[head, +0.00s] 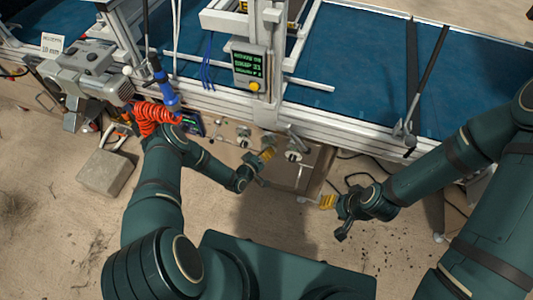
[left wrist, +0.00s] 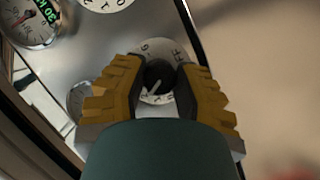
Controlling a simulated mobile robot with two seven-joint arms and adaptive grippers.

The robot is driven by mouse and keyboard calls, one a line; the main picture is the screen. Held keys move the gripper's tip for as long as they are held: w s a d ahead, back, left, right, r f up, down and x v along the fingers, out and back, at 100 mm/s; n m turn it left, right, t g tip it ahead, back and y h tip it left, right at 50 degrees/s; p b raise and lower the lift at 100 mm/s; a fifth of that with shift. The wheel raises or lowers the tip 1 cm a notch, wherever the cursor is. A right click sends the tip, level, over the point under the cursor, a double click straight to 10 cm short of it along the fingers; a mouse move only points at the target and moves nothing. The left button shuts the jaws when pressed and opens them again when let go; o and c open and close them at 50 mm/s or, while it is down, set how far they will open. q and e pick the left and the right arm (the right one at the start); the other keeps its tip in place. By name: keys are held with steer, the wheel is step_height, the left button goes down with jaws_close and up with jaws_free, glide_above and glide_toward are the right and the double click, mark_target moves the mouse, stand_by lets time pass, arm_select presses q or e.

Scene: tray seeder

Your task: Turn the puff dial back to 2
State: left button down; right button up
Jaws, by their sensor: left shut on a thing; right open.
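My left gripper (head: 267,154) is at the front panel below the conveyor. In the left wrist view its two yellow fingers (left wrist: 160,78) are closed on either side of a black dial knob (left wrist: 158,73). The knob sits on a round pale dial plate (left wrist: 151,46) with dark characters, including a 6 and part of OFF. A white pointer line on the knob points to the lower left; the fingers hide part of the scale. I cannot read a puff label. My right gripper (head: 328,202) is open and empty, away from the panel at the right.
Other dials (head: 243,130) are on the panel, and a gauge (left wrist: 30,22) with a red needle is at the upper left of the left wrist view. A green-lit display box (head: 250,66) stands above. A red coiled hose (head: 158,113) and blue-handled tool (head: 163,88) are at left.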

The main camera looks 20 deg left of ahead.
stand_by(0.4)
arm_select(q)
steer(key=c, duration=0.6)
jaws_free()
steer(key=shift+d, duration=0.1)
steer(key=shift+c, duration=0.2)
steer(key=v, duration=1.2)
steer(key=d+r+m+g, duration=0.3)
steer(key=d+r+g, duration=0.3)
steer(key=s+d+r+m+g+y, duration=0.1)
steer(key=s+d+r+g, duration=0.1)
steer(key=s+r, duration=0.3)
steer(key=s+d+r+m+g, duration=0.1)
steer(key=s+d+r+g, duration=0.2)
steer(key=s, duration=0.4)
step_height(320, 180, up, 2)
steer(key=shift+s+r+m+g+y, duration=0.2)
steer(key=shift+m+g+y, duration=0.15)
steer(key=shift+g, duration=0.45)
